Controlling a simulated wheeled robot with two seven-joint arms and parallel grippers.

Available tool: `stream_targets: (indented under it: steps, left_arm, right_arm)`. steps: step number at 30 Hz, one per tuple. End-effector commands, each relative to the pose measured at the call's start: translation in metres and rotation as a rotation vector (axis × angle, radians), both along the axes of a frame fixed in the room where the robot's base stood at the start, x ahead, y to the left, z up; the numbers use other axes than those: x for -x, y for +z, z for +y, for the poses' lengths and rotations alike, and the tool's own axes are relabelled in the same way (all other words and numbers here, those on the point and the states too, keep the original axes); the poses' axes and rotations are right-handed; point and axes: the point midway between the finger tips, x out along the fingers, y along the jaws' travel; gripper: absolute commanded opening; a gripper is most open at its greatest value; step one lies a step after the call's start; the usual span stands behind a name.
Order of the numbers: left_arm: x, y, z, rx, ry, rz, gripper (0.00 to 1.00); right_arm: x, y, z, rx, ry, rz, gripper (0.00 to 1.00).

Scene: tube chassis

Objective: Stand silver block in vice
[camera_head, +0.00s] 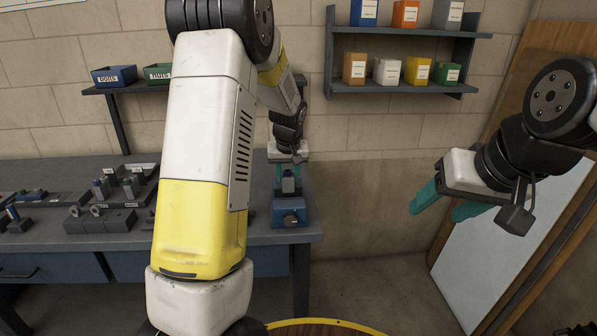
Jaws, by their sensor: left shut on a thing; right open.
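The blue vice (290,215) stands at the right end of the workbench. A small grey piece, which looks like the silver block (289,185), is upright at the top of the vice. My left gripper (289,176) points down over the vice and is shut on the block. I cannot tell whether the block touches the bottom of the vice jaws. My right gripper (440,211) is open and empty, out to the right of the bench, with its teal fingers pointing down-left.
The workbench (262,228) carries grey holders with small parts (100,219) on the left. Wall shelves hold a blue bin (114,76), a green bin (158,72) and several coloured boxes (417,71). A white panel (500,250) leans at the right. Floor right of the bench is clear.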

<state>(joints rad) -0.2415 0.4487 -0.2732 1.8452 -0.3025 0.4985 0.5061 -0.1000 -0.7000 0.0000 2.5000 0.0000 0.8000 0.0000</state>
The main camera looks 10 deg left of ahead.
Motion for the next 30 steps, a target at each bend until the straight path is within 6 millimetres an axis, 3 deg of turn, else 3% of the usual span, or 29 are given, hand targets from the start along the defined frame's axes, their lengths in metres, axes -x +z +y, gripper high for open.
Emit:
stream_targets:
  steps: [30]
  left_arm:
    - [0.000,-0.026,0.000,0.000,0.000,-0.001,0.00]
  right_arm:
    - [0.000,0.000,0.000,0.000,0.000,0.000,0.59]
